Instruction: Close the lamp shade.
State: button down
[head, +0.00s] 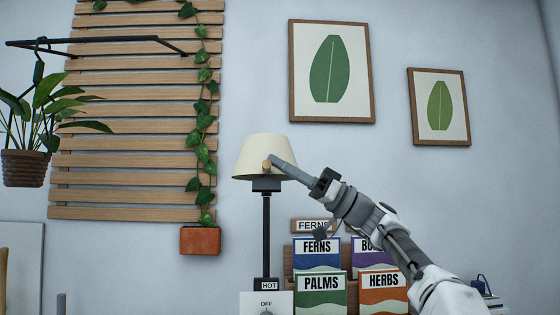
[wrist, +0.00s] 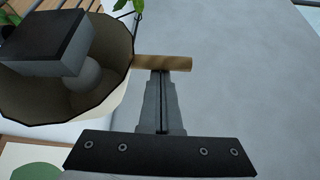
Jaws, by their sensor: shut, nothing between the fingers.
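The cream lamp shade (head: 255,150) sits at the top of a black lamp post (head: 266,230), wide end down over a dark block (head: 267,184). A short wooden peg (head: 267,165) sticks out from the shade. In the wrist view, the open underside of the shade (wrist: 115,75) is at the left, with a pale round bulb (wrist: 85,85) and the dark block (wrist: 45,40) showing in it. The peg (wrist: 175,63) points right from its rim. My gripper (head: 273,159) is shut and empty; its fingertips (wrist: 161,74) are right at the peg, seemingly touching its side.
Seed packets (head: 318,250) stand in a wooden rack right of the lamp post, below my arm. A hanging ivy in a terracotta pot (head: 200,240) is to the left, on a slatted panel (head: 110,175). Framed leaf pictures (head: 331,70) hang behind.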

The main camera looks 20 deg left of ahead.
jog(key=shift+f, duration=0.4)
jog(key=shift+r, duration=0.1)
dwell(0.3)
